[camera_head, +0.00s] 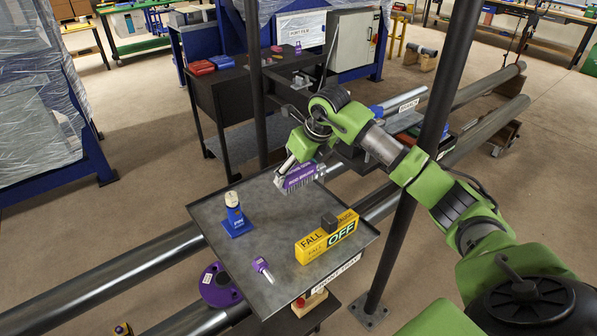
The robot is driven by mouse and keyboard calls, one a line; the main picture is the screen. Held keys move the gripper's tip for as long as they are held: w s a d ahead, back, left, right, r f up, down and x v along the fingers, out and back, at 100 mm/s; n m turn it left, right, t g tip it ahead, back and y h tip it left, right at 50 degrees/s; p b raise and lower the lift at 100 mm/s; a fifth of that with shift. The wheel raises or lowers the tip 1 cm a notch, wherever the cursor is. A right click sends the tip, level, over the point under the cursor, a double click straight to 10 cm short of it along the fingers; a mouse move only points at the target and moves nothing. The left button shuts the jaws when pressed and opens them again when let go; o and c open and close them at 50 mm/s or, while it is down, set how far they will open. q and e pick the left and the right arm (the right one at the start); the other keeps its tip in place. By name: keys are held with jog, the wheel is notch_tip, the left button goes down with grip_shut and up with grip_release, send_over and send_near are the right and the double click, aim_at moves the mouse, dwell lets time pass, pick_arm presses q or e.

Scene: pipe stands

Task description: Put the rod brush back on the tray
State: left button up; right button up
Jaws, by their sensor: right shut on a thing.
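The rod brush (300,177) is purple with pale bristles along its lower side and lettering on its body. My right gripper (299,160) is shut on it, over the far edge of the grey tray (215,212). I cannot tell whether the brush touches the tray or hangs just above it. The fingers are small and partly hidden by the wrist. The tray has a white label on its front right rim. My left gripper is not in view.
Dark posts (410,195) stand right of and behind the tray. Large pipes (130,268) run beneath. The tray's middle is clear.

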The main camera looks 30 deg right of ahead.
aim_at(300, 186)
jog(key=shift+d, duration=0.2)
jog(key=shift+f+b, duration=0.55)
jog(key=shift+b, duration=0.1)
notch_tip(300, 186, down, 5)
jog(key=b, duration=0.3)
jog(key=shift+r, duration=0.2)
jog(key=shift+f+b, duration=0.35)
jog(key=shift+b, duration=0.05)
jog(key=shift+f+b, duration=1.35)
jog(key=shift+f, duration=0.4)
